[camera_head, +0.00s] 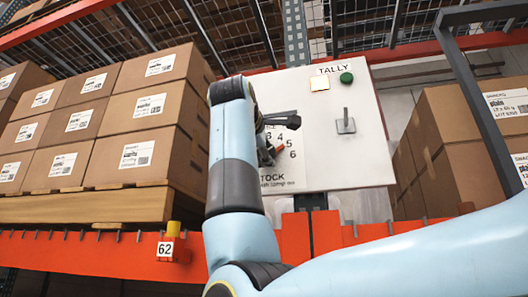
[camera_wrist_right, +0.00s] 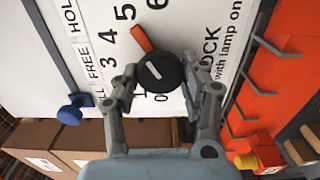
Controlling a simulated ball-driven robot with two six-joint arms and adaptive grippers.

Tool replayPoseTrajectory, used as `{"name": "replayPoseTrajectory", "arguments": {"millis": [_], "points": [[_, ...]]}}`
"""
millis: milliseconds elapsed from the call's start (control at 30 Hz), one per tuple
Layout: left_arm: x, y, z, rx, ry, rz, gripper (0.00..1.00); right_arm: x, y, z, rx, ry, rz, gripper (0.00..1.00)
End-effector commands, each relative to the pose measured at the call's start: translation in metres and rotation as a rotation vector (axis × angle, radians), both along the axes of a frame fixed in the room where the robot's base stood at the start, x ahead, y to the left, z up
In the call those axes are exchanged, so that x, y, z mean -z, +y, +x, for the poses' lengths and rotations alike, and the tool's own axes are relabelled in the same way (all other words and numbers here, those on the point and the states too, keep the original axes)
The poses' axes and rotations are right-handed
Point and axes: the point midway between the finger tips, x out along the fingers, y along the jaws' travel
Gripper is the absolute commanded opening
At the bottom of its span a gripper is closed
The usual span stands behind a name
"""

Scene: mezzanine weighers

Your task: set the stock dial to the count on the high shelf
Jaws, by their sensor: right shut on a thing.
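A white board (camera_head: 350,140) marked TALLY and STOCK stands in the middle of the head view. My right gripper (camera_head: 275,135) is at its left part and hides some of the numbers. In the right wrist view my right gripper (camera_wrist_right: 160,88) is shut on the stock dial (camera_wrist_right: 165,75), a round black knob with a white line. Its orange pointer (camera_wrist_right: 141,38) points toward about the 5. The pointer also shows in the head view (camera_head: 279,149). My left gripper is not in view.
A grey lever (camera_head: 346,122) sticks out of the board. Stacked cartons (camera_head: 125,115) stand on a wooden pallet at left, and more cartons (camera_head: 460,130) at right. An orange beam (camera_head: 85,255) crosses below. A blue knob (camera_wrist_right: 70,109) shows in the right wrist view.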

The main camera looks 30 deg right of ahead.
Motion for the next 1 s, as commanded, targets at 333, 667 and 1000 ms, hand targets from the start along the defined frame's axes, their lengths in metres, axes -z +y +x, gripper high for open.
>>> {"name": "replayPoseTrajectory", "arguments": {"millis": [333,667,1000], "points": [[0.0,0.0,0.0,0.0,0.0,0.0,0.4,0.002,0.0,0.001,0.0,-0.001,0.007,0.12],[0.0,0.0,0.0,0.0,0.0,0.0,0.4,0.001,0.0,0.0,0.0,-0.002,0.006,0.67],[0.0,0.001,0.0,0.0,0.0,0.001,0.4,0.001,0.012,-0.008,-0.003,-0.005,0.005,0.67]]}}
